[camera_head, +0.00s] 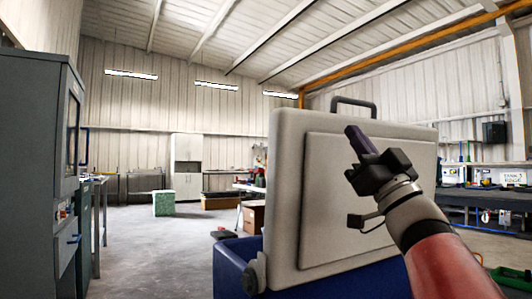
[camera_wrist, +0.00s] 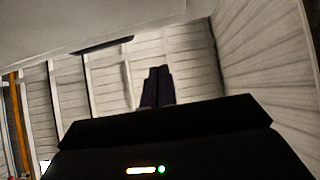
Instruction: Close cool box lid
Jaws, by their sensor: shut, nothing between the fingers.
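The cool box (camera_head: 232,262) has a blue body, low in the head view. Its pale grey lid (camera_head: 290,190) stands open, close to upright, with a recessed inner panel facing me and a dark handle (camera_head: 354,103) at its top. My gripper (camera_head: 353,131) is in front of the lid's inner face, near its upper half, fingers pointing up and left. The fingers are together and empty; they also show dark in the wrist view (camera_wrist: 157,86). A pale surface, likely the lid (camera_wrist: 60,25), fills the wrist view's upper left. I cannot tell whether the gripper touches the lid.
A tall grey cabinet (camera_head: 38,160) stands at the left. The floor (camera_head: 150,245) between cabinet and cool box is clear. A speckled green block (camera_head: 164,203) stands farther back.

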